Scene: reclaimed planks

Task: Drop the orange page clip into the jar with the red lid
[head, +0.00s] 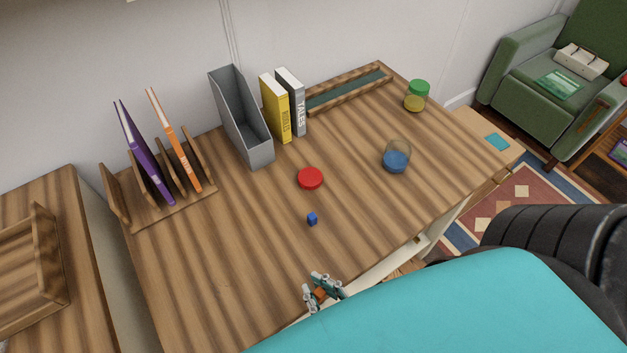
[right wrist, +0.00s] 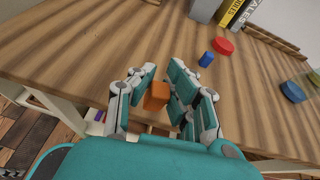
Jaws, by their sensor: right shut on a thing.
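The orange page clip (head: 320,295) is between the fingers of my right gripper (head: 318,289), at the desk's front edge. In the right wrist view the clip (right wrist: 157,96) looks like a small orange block between the fingers (right wrist: 160,85). A flat red lid (head: 310,178) lies on the desk; it also shows in the right wrist view (right wrist: 223,46). No jar shows beneath it. My left gripper is not in view.
A small blue block (head: 312,219) lies between my right gripper and the red lid. A green-lidded jar (head: 417,90) stands farther back. A grey file holder (head: 240,120), yellow book (head: 275,108) and wooden rack (head: 118,195) line the back. The desk's middle (head: 250,240) is mostly clear.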

